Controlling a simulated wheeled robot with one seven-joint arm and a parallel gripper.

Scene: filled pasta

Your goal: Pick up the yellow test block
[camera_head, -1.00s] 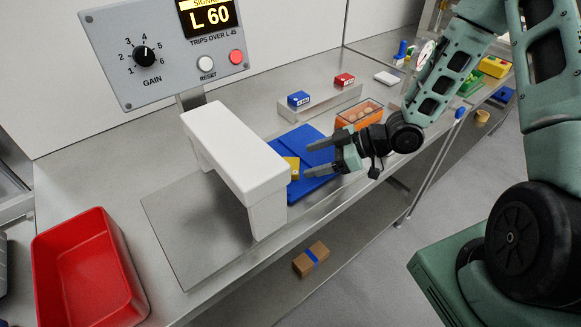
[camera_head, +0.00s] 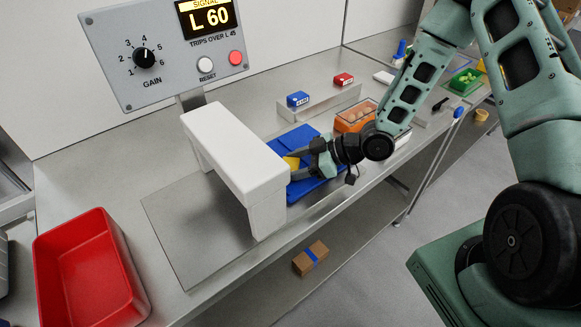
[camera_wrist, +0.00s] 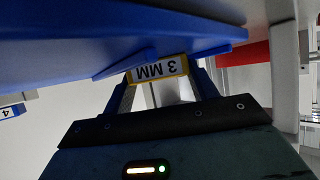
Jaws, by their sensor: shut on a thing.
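The yellow test block (camera_head: 292,162) shows in the head view beside the white arch, over the blue surface. In the wrist view the block (camera_wrist: 157,70) bears a label reading "3 MM", seen upside down, and sits between the fingertips. My gripper (camera_head: 299,168) is shut on it, reaching in from the right; it also shows in the wrist view (camera_wrist: 160,80). The blue tray (camera_head: 316,184) lies under and around the fingers. I cannot tell whether the block is clear of the tray.
The white arch (camera_head: 235,150) stands close to the left of my gripper. An orange box (camera_head: 352,118) is behind it. Blue (camera_head: 298,99) and red (camera_head: 343,79) blocks sit on a metal step (camera_head: 320,104). A red bin (camera_head: 85,270) stands at the left.

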